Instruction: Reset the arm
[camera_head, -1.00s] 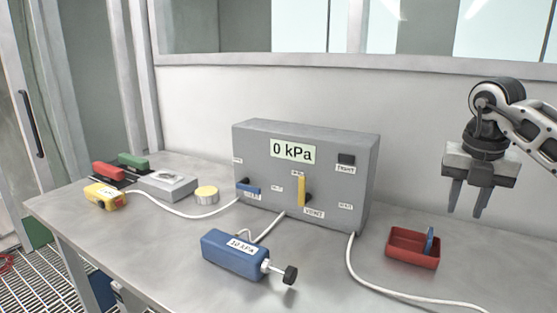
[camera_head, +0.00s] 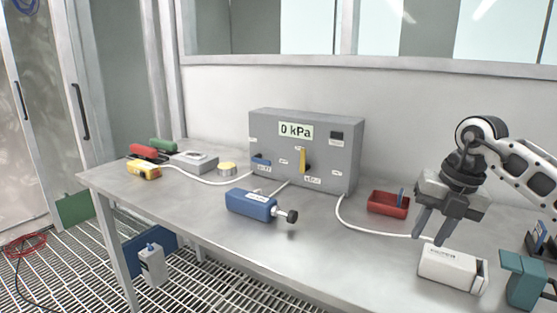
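My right gripper (camera_head: 431,225) hangs above the right part of the grey table, pointing down. Its two fingers are apart and nothing shows between them. The fingers appear in front of the white hose, just above a white box (camera_head: 446,267). My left gripper is not in the picture. The grey pressure box (camera_head: 345,155) stands at the back of the table, with "0 kPa" on its display (camera_head: 296,131), a blue lever (camera_head: 261,160) and an upright yellow lever (camera_head: 302,160). A blue pump (camera_head: 251,204) with a black knob lies in front of it.
A red tray (camera_head: 388,204) holding a blue piece sits left of my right gripper. A teal device (camera_head: 524,279) stands at the right edge. A yellow device (camera_head: 144,170), a grey block (camera_head: 194,162) and a yellow disc (camera_head: 227,169) lie at left. The table's front middle is clear.

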